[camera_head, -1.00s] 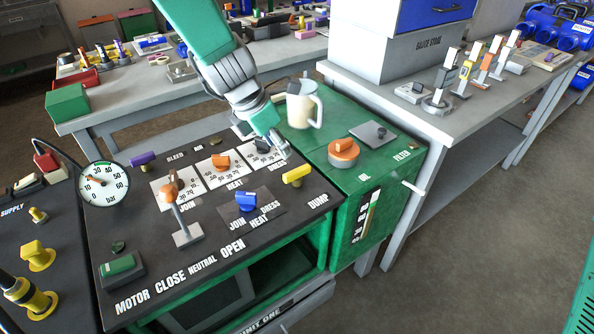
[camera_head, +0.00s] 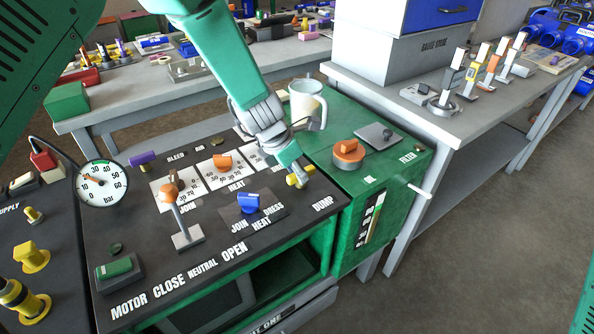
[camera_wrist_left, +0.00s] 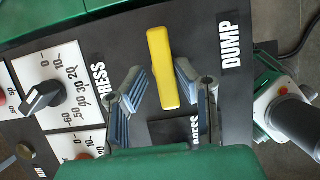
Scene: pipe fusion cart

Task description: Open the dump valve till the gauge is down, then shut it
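The yellow dump valve handle (camera_head: 302,178) is at the right end of the black panel, by the word DUMP. My left gripper (camera_head: 297,172) is right over it and partly covers it. In the left wrist view, the handle (camera_wrist_left: 162,68) shows between the two spread fingers (camera_wrist_left: 162,85), with a gap on each side; whether they are down around it I cannot tell. The round white pressure gauge (camera_head: 101,187) stands at the panel's left; its needle points to the upper left, near the 10 mark. My right gripper is not in view.
An orange-handled lever (camera_head: 179,215) stands at the panel's middle, with a blue knob (camera_head: 248,202) to its right. A grey-white jug (camera_head: 306,102) stands behind my left gripper. An orange knob (camera_head: 348,152) is on the green box to the right.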

